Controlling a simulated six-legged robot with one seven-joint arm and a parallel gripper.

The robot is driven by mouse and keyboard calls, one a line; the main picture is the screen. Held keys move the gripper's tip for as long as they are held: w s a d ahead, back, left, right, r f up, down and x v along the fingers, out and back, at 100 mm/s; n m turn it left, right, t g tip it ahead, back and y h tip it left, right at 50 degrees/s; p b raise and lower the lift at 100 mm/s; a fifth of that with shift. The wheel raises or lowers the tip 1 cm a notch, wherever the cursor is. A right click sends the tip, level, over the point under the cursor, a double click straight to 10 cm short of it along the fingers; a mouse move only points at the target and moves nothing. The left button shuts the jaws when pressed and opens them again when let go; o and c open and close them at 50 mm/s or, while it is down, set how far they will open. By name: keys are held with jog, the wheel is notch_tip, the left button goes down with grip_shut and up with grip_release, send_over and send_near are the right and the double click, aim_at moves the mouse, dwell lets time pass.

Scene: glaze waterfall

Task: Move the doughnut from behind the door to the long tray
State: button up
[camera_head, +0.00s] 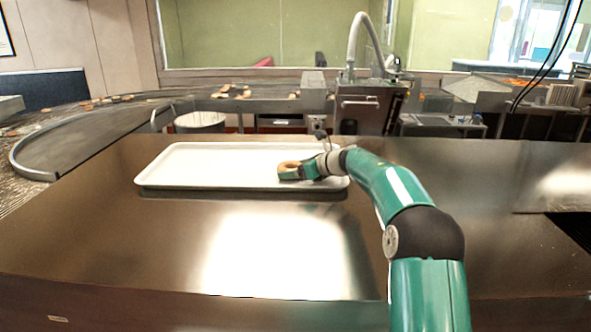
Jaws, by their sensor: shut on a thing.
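The long tray (215,165) is white with a raised rim and lies on the steel table, left of my arm. My gripper (290,172) is over the right part of the tray, reaching in from the right. It is shut on the doughnut (288,165), a small tan-brown ring partly covered by the green fingers. I cannot tell whether the doughnut touches the tray floor or hangs just above it. No door that I can make out is in view.
The steel table (130,240) is bare in front of the tray. A curved conveyor (90,140) with small brown pieces runs along the left and back. A machine with a bent grey hose (354,45) stands behind the table.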

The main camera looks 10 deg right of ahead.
jog(key=o, duration=0.9)
jog(key=shift+a, duration=0.1)
